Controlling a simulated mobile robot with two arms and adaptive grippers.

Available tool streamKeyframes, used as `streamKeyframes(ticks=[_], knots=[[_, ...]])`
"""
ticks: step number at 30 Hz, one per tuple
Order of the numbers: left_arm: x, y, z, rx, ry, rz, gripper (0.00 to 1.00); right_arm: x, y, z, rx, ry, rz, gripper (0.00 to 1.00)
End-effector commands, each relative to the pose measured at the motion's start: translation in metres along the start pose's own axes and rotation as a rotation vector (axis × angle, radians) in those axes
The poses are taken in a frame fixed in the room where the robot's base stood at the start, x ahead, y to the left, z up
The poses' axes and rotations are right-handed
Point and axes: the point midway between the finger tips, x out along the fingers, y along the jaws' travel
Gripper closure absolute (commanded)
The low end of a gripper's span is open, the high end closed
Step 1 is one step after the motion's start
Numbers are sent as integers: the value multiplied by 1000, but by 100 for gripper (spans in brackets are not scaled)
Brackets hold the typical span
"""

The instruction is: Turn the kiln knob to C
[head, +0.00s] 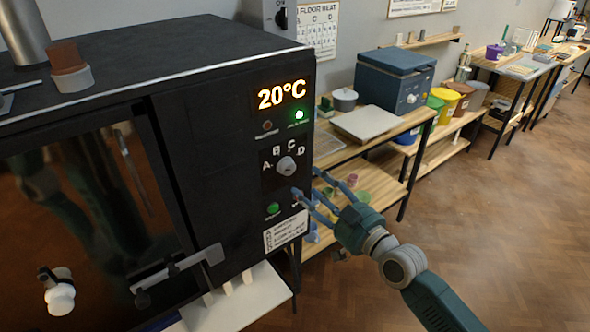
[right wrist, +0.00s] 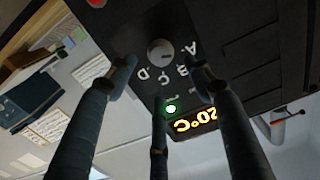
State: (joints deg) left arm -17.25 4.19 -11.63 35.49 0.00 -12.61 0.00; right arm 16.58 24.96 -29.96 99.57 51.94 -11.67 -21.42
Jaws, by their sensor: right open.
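The kiln (head: 215,190) is a large black box at the left of the head view. Its round grey knob (head: 287,166) sits on the front panel below the lit 20°C display (head: 281,96), with the letters A, B, C and D around its upper side. The knob also shows in the right wrist view (right wrist: 160,52), upside down, between the fingertips. I cannot tell for sure which letter it points to. My right gripper (head: 306,184) is open, its fingers spread in front of the panel, just right of and below the knob, apparently not touching it. My left gripper is not in view.
A green light (head: 299,114) glows above the knob, and a green button (head: 272,208) is below it. A door handle (head: 180,270) sticks out at the kiln's lower front. A wooden table (head: 375,150) with pots and a blue box (head: 394,80) stands behind. The floor at right is clear.

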Motion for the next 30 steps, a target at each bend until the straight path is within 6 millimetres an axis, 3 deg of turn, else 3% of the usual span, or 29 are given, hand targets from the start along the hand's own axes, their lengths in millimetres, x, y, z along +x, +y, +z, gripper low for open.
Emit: streamKeyframes(ticks=[6, 12, 24, 30], knots=[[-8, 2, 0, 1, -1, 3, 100, 44, 0, -2, 2, 1, 0, 48], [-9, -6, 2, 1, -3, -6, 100, 70, 0, 0, 0, 1, 1, 48], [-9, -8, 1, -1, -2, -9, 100, 78, 0, 1, 0, -1, 1, 48], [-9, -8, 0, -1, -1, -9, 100, 78, 0, 1, 0, -1, 1, 86]])
